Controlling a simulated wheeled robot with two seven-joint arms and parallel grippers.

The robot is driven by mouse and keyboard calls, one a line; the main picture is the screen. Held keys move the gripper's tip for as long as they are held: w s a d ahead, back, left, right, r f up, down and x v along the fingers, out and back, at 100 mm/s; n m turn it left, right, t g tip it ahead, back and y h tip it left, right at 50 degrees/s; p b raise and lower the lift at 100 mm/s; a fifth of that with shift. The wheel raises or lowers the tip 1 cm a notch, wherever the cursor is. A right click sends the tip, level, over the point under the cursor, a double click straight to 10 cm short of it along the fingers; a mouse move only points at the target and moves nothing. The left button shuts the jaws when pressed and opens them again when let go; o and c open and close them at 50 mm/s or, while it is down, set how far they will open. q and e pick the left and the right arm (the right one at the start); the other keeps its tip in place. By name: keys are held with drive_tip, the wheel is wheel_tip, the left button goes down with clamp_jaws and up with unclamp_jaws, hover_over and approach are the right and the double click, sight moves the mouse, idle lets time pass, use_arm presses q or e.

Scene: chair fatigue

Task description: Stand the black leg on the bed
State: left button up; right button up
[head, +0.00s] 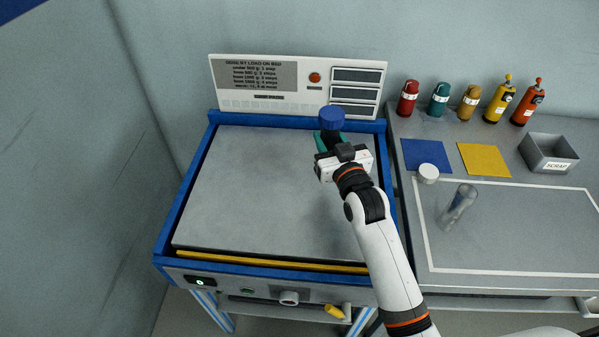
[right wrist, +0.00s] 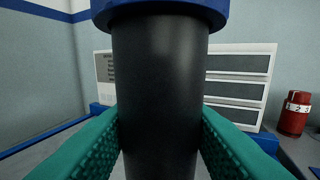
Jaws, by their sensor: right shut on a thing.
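The black leg (right wrist: 160,85) is a dark cylinder with a blue cap (head: 332,118) on top. My right gripper (head: 329,143), with teal fingers, is shut on it; the fingers press both sides in the right wrist view (right wrist: 160,140). The leg looks upright. It is over the back right part of the bed (head: 260,190), a grey plate in a blue frame. The leg's lower end is hidden, so I cannot tell whether it touches the bed. My left gripper is not in view.
A white panel (head: 230,98) with a red button and displays stands behind the bed. On the right bench are several bottles (head: 439,100), a blue mat (head: 426,152), a yellow mat (head: 484,159), a scrap bin (head: 548,154), a white round piece (head: 428,173) and a clear cylinder (head: 459,203). The bed's left is clear.

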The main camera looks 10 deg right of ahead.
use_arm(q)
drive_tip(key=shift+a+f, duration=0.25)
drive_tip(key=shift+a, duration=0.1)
use_arm(e)
wheel_tip(320, 180, down, 9)
drive_tip(key=shift+r, duration=0.1)
drive_tip(key=o, duration=1.1)
drive_tip(key=shift+s, duration=0.1)
drive_tip(key=s, duration=0.4)
drive_tip(key=s+d, duration=0.1)
drive_tip(key=s, duration=0.3)
drive_tip(key=s+b, duration=0.1)
drive_tip(key=s, duration=0.3)
drive_tip(key=shift+d, duration=0.2)
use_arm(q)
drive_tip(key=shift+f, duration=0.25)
